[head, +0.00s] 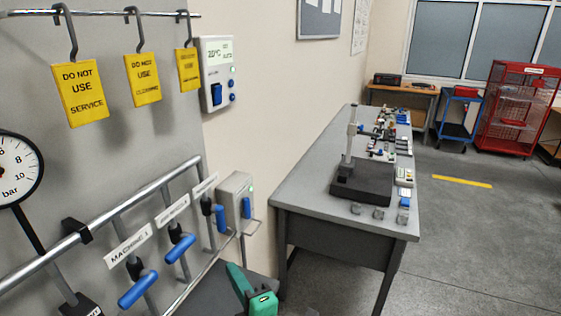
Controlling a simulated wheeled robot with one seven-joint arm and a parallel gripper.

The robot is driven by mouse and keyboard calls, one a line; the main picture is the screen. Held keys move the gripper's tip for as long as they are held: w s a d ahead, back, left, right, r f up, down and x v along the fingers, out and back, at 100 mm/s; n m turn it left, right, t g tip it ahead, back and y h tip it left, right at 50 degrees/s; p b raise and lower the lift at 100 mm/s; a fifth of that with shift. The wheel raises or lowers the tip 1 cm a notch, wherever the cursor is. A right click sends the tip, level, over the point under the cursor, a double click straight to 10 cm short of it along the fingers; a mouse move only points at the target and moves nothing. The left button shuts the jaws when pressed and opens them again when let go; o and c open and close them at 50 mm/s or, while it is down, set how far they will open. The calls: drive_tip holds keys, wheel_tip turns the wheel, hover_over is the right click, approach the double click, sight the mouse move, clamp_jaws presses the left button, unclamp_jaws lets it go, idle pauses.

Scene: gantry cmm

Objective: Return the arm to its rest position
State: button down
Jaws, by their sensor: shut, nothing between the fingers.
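My gripper is not in view in the head view, and I cannot see any fingers. A green and dark piece (263,303) is cut off by the bottom edge, over a dark flat surface. I cannot tell whether it is part of my arm or a separate thing.
A grey wall panel at left carries blue-handled valves (139,289), a gauge (12,170) and yellow hanging tags (80,93). A long grey bench (305,203) holds a dark-based stand (362,184) and small parts. A red cage (517,110) and blue cart (457,115) stand behind. Right-hand floor is mostly clear.

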drive_tip(key=s+d+f+m+t+h, duration=0.1)
drive_tip(key=s+d+f+m+h, duration=0.4)
drive_tip(key=f+m, duration=0.4)
drive_tip(key=s+d+f+m+t+h, duration=0.15)
drive_tip(key=s+d+f+m, duration=0.25)
drive_tip(key=s+f+m, duration=0.45)
drive_tip(key=s+d+f+m+h, duration=0.2)
drive_tip(key=s+m, duration=0.1)
drive_tip(key=s, duration=0.7)
drive_tip(key=s+d+f+m+g+h, duration=0.1)
drive_tip(key=s+d+f+m, duration=0.1)
drive_tip(key=s, duration=0.8)
drive_tip(key=shift+s+d+f+m+h, duration=0.2)
drive_tip(key=shift+s+f+m+h, duration=0.2)
drive_tip(key=shift+f+m, duration=0.3)
